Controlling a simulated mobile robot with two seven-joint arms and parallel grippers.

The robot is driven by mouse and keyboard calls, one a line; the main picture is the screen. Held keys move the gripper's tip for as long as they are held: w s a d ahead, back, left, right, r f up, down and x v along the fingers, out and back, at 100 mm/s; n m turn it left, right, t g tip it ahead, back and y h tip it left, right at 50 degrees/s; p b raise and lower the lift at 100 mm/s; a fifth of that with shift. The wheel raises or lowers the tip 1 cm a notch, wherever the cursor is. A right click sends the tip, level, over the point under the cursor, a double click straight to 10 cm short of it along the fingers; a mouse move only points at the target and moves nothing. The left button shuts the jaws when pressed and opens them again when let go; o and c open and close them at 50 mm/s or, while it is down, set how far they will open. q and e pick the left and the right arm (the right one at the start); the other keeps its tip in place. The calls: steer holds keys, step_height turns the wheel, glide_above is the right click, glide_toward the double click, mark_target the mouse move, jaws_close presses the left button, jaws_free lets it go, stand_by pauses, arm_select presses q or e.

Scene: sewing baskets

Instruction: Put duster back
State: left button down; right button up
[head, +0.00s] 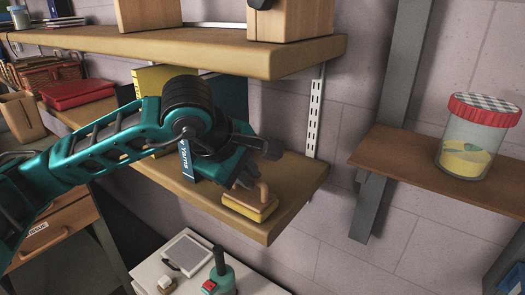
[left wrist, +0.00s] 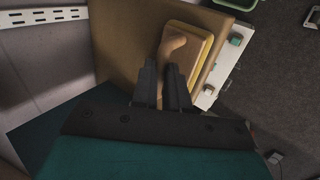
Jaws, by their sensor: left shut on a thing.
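The duster (head: 248,206) has a tan wooden top with a handle and a yellow pad beneath. It is at the front right end of the middle wooden shelf (head: 296,172). My left gripper (head: 246,182) reaches it from the left and is shut on its handle. In the left wrist view, the two dark fingers (left wrist: 163,72) are at the near end of the handle, and the duster (left wrist: 190,48) lies close to the shelf's edge. The fingers hide part of the handle. I cannot tell whether the pad touches the shelf. My right gripper is not in view.
An upper shelf (head: 215,50) with wooden boxes hangs above my arm. Upright books (head: 150,80) stand behind the arm. A jar with a checked red lid (head: 468,140) stands on a separate shelf (head: 390,153) at the right. A white surface (head: 150,268) lies below.

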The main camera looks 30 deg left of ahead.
arm_select(q)
steer(key=w, duration=0.3)
steer(key=w+p, duration=0.1)
steer(key=shift+w+d+r, duration=0.2)
steer(key=shift+w+d, duration=0.1)
steer(key=shift+w, duration=0.1)
steer(key=shift+f, duration=0.1)
steer(key=shift+f, duration=0.15)
steer(key=c, duration=1.1)
jaws_free()
steer(key=shift+c, duration=0.2)
